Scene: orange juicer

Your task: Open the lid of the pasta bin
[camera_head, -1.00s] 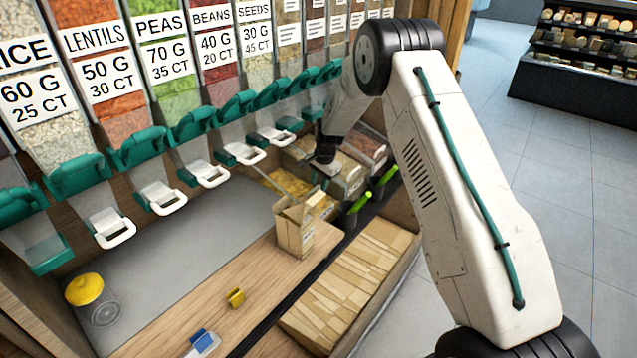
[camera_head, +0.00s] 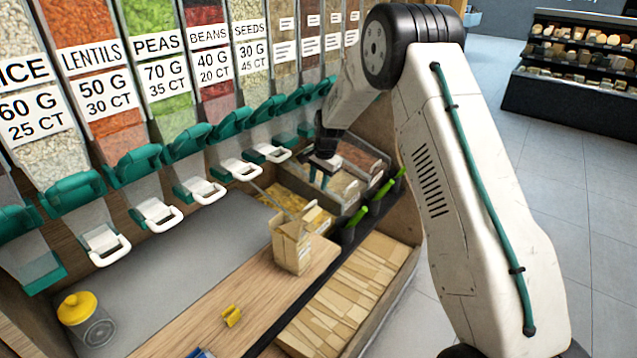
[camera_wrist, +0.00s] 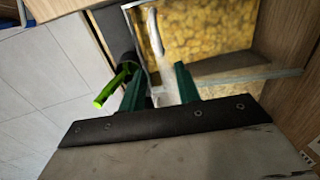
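In the wrist view a bin of yellow, pasta-like pieces (camera_wrist: 205,38) lies below and ahead of my gripper (camera_wrist: 160,90). A pale, clear-looking edge, perhaps of its lid, runs down between my two green fingers. The fingers stand apart; I cannot tell whether they touch this edge. In the head view my gripper (camera_head: 320,180) points down among the low bins behind the wooden counter. Its fingertips are small there, and my arm hides part of the bins. No pasta label is readable.
Green-handled scoops (camera_head: 355,217) stand in dark holders at the bins' front; one handle (camera_wrist: 112,88) is close left of my fingers. A paper bag (camera_head: 291,248) stands on the counter (camera_head: 265,290). Dispensers with white handles (camera_head: 240,169) line the back. Open floor (camera_head: 560,170) lies right.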

